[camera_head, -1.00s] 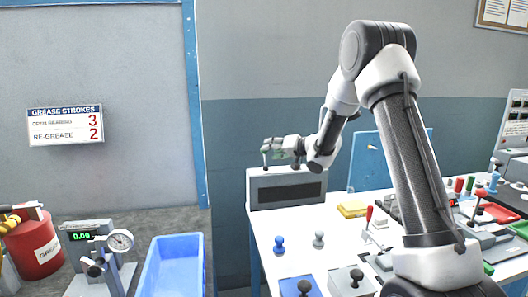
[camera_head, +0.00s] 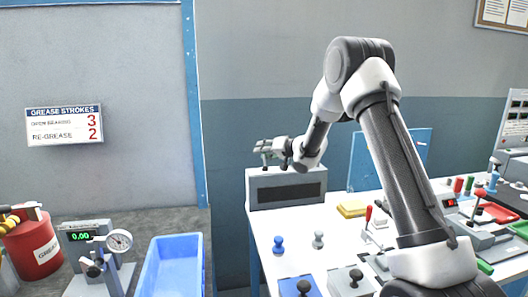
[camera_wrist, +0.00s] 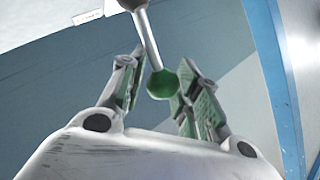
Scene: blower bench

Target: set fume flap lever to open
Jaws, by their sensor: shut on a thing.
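A lever with a thin metal rod (camera_wrist: 145,38) and a green ball knob (camera_wrist: 163,84) shows in the wrist view. The rod runs up to the top edge of the picture. My gripper (camera_head: 267,150) is over the top of a grey box (camera_head: 254,181) with a dark front panel at the back left of the white bench. In the wrist view its two green-padded fingers stand either side of the knob, and it is shut on the knob. The lever's base and any position marks are hidden or too small to read.
A blue panel (camera_head: 408,150) stands behind my arm. Blue and grey knobs (camera_head: 278,245), a yellow block (camera_head: 352,208) and several levers are on the white bench. A blue bin (camera_head: 170,270) and a dial gauge (camera_head: 119,241) are at the lower left.

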